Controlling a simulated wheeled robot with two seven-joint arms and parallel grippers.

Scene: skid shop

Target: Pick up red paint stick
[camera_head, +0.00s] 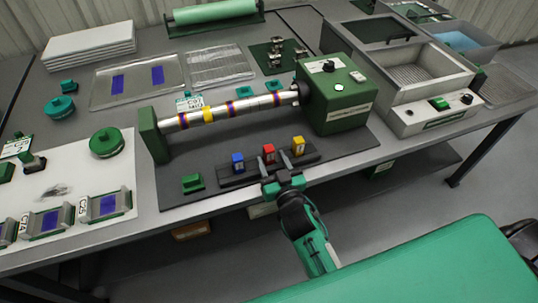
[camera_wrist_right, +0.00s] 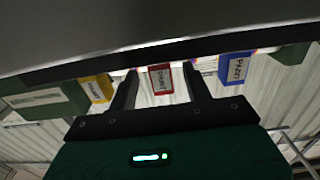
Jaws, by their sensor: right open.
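The red paint stick (camera_head: 269,153) stands in a dark rack (camera_head: 244,176) at the front of the bench, between the blue paint stick (camera_head: 238,162) and the yellow paint stick (camera_head: 298,146). My right gripper (camera_head: 283,181) is open at the bench's front edge, just in front of the rack. In the right wrist view the red paint stick (camera_wrist_right: 161,78) shows in the gap between the two fingers, apart from both. There the yellow stick (camera_wrist_right: 97,88) is to the left and the blue stick (camera_wrist_right: 237,68) to the right. My left gripper is not in view.
A roller machine with a striped metal bar (camera_head: 232,108) and green motor box (camera_head: 336,101) stands behind the rack. A small green block (camera_head: 193,184) lies left of the rack. A white board (camera_head: 85,165) with green tools is at the left.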

